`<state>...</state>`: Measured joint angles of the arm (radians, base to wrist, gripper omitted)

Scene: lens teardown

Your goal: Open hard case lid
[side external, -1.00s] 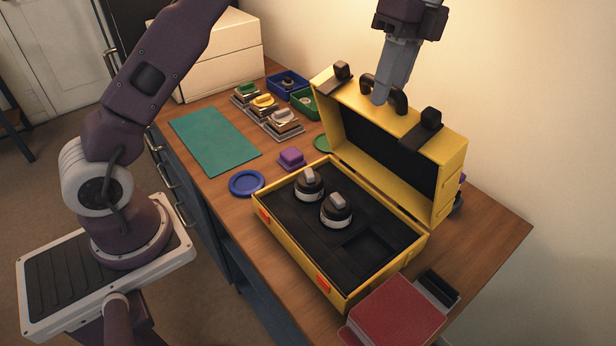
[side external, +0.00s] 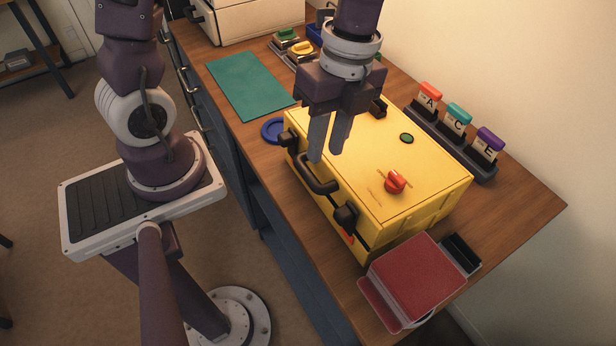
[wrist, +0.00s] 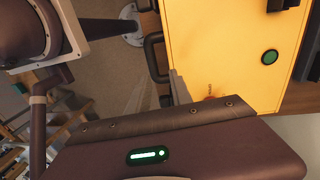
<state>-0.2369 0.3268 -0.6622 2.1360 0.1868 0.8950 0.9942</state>
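The yellow hard case (side external: 425,165) stands on the wooden table with its lid down. Its top carries a red knob (side external: 396,182) and a green round button (side external: 406,138). The black handle (side external: 322,187) and two black latches (side external: 346,216) are along the lid's front edge, on the left. The inside of the case is hidden. My gripper (side external: 326,157) points down above the handle, its two fingers apart with nothing seen between them.
A red box (side external: 415,278) stands at the case's near right. A rack of lettered tabs (side external: 453,128) is behind the case.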

